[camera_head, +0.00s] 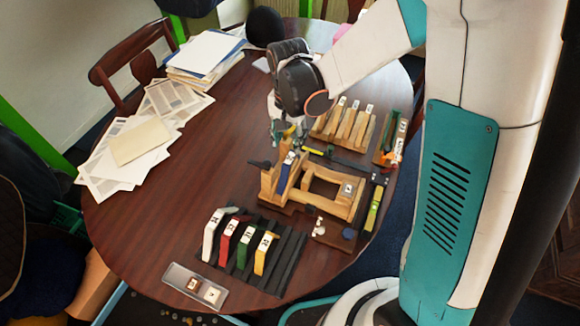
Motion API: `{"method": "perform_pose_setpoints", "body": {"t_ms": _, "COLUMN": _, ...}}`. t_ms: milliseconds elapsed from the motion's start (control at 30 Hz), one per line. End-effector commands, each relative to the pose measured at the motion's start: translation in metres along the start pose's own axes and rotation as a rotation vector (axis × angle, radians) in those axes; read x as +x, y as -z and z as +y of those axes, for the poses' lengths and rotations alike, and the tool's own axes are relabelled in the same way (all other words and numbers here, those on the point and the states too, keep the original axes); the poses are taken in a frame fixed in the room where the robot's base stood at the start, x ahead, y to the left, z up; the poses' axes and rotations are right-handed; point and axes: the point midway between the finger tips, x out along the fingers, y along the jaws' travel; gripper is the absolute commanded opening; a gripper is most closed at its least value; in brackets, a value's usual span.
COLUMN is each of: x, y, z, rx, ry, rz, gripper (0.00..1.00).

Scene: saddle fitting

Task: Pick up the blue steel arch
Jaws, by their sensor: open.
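The blue arch (284,180) stands at the left end of a wooden saddle frame (318,203), near the middle right of the table. A small pale label marks its upper end. My gripper (284,134) hangs just above and behind the blue arch, fingers pointing down. It is open and looks empty. A gap appears to lie between its fingertips and the arch, though the exact distance is hard to tell. The lower part of the arch is partly hidden by the wooden frame.
A dark ribbed rack (287,262) holds white, red, green and yellow arches in front. A wooden block rack (343,127) stands behind the frame. A tray (195,287) lies at the near edge. Papers (140,143) lie at left; the table's left middle is clear.

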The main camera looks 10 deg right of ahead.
Motion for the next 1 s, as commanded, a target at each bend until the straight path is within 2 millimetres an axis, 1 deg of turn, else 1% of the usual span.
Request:
{"method": "perform_pose_setpoints", "body": {"t_ms": 167, "x": 0.008, "y": -0.001, "z": 0.001, "rx": 0.0, "ry": 0.0, "rz": 0.0, "gripper": 0.43}}
{"method": "perform_pose_setpoints", "body": {"t_ms": 267, "x": 0.017, "y": -0.003, "z": 0.003, "rx": 0.0, "ry": 0.0, "rz": 0.0, "gripper": 0.43}}
{"method": "perform_pose_setpoints", "body": {"t_ms": 400, "x": 0.038, "y": -0.006, "z": 0.007, "rx": 0.0, "ry": 0.0, "rz": 0.0, "gripper": 0.43}}
{"method": "perform_pose_setpoints", "body": {"t_ms": 533, "x": 0.054, "y": -0.006, "z": 0.007, "rx": 0.0, "ry": 0.0, "rz": 0.0, "gripper": 0.43}}
{"method": "perform_pose_setpoints", "body": {"t_ms": 600, "x": 0.057, "y": -0.006, "z": 0.007, "rx": 0.0, "ry": 0.0, "rz": 0.0, "gripper": 0.43}}
{"method": "perform_pose_setpoints", "body": {"t_ms": 800, "x": 0.057, "y": -0.007, "z": 0.007, "rx": 0.0, "ry": 0.0, "rz": 0.0, "gripper": 0.43}}
{"method": "perform_pose_setpoints", "body": {"t_ms": 867, "x": 0.056, "y": -0.007, "z": 0.007, "rx": 0.0, "ry": 0.0, "rz": 0.0, "gripper": 0.3}}
{"method": "perform_pose_setpoints", "body": {"t_ms": 900, "x": 0.056, "y": -0.007, "z": 0.007, "rx": 0.0, "ry": 0.0, "rz": 0.0, "gripper": 0.21}}
{"method": "perform_pose_setpoints", "body": {"t_ms": 1000, "x": 0.056, "y": -0.007, "z": 0.007, "rx": 0.0, "ry": 0.0, "rz": 0.0, "gripper": 0.0}}
